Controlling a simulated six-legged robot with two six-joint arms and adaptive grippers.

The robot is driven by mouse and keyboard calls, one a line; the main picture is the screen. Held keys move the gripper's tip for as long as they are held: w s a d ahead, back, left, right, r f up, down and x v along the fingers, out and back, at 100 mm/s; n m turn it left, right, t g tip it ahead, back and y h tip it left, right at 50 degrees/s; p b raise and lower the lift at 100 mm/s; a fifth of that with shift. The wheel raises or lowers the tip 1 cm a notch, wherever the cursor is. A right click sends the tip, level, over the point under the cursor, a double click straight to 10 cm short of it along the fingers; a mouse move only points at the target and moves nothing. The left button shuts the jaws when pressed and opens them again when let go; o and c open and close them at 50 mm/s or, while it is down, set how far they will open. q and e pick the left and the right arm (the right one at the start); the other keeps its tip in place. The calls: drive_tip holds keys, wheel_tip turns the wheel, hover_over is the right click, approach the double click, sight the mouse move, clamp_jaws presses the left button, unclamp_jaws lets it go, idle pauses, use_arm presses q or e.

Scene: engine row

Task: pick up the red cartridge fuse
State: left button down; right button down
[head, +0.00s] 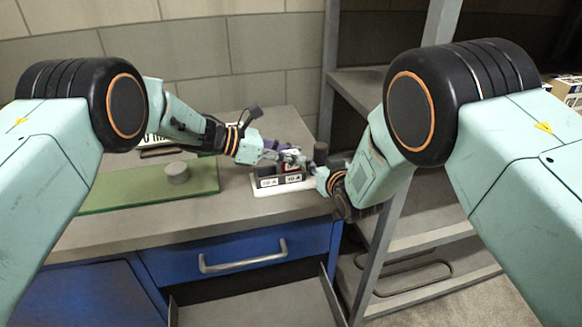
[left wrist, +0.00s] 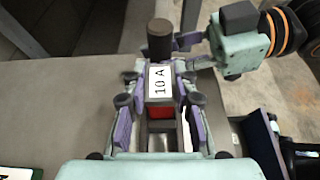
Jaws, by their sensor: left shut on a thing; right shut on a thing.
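The red cartridge fuse (left wrist: 162,111) shows as a small red patch between my left fingers in the left wrist view, below a white "10 A" label. My left gripper (head: 287,155) is shut on it, at the black fuse holder (head: 270,182) with white labels. The holder stands on a white base (head: 262,191) near the table's right end. My right gripper (head: 307,163) comes in from the right and is shut at the same holder; its fingertips also show in the left wrist view (left wrist: 197,62). The grippers hide much of the fuse and the contact points.
A dark cylinder (head: 320,152) stands just behind the holder. A green mat (head: 140,192) with a grey round piece (head: 177,172) lies to the left. A grey metal shelf (head: 420,215) stands to the right. A blue drawer (head: 235,255) is below the grey tabletop.

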sight(291, 152)
use_arm(q)
drive_tip(key=shift+r, duration=0.1)
use_arm(e)
drive_tip(key=shift+r, duration=0.15)
use_arm(q)
wheel_tip(291, 152, up, 10)
drive_tip(key=shift+f, duration=0.1)
idle(0.4)
use_arm(e)
drive_tip(key=c, duration=1)
unclamp_jaws()
drive_tip(key=shift+o, duration=0.2)
